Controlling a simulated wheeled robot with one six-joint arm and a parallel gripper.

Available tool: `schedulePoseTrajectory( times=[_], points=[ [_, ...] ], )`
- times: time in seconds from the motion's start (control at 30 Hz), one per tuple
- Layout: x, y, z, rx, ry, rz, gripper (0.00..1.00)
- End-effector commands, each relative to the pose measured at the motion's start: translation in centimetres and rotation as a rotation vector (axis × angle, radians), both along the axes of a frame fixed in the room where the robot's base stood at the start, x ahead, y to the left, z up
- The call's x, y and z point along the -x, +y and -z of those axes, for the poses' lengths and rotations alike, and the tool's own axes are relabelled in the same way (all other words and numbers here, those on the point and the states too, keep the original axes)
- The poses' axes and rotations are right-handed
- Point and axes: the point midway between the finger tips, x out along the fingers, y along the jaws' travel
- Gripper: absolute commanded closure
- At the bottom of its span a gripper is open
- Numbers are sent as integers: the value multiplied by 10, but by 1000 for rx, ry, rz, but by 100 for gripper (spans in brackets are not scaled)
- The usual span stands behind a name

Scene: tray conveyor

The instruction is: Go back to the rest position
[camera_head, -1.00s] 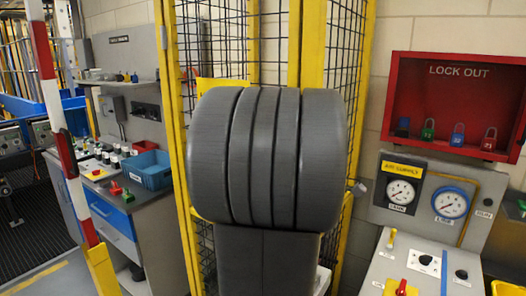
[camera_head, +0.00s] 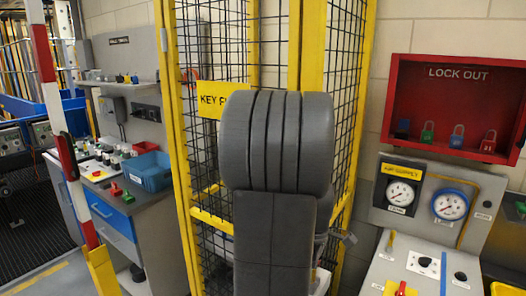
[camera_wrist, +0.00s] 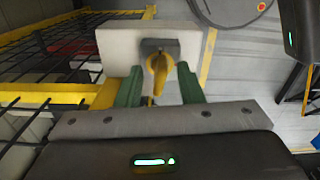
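My gripper (camera_wrist: 160,78) shows in the wrist view with its two green fingers apart. A yellow handle (camera_wrist: 157,72) on a dark mount sits in the gap between them, on a pale box (camera_wrist: 115,46). I see space between the handle and each finger, so the gripper looks open and holds nothing. In the head view my grey arm link fills the middle and hides the gripper.
Yellow-framed mesh fencing (camera_head: 312,60) stands behind my arm, with a yellow sign (camera_head: 212,98). A red lockout box (camera_head: 455,75) with padlocks and a gauge panel (camera_head: 432,185) are on the right. A workbench (camera_head: 118,235) with a blue bin (camera_head: 150,172) stands left.

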Motion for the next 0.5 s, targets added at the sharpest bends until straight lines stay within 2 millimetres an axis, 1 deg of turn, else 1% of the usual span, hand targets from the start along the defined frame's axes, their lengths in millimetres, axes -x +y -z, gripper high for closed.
schedulePoseTrajectory(
  times=[0.5],
  points=[
    [0, 0, 0, -1, 1, 413, 66]
  ],
)
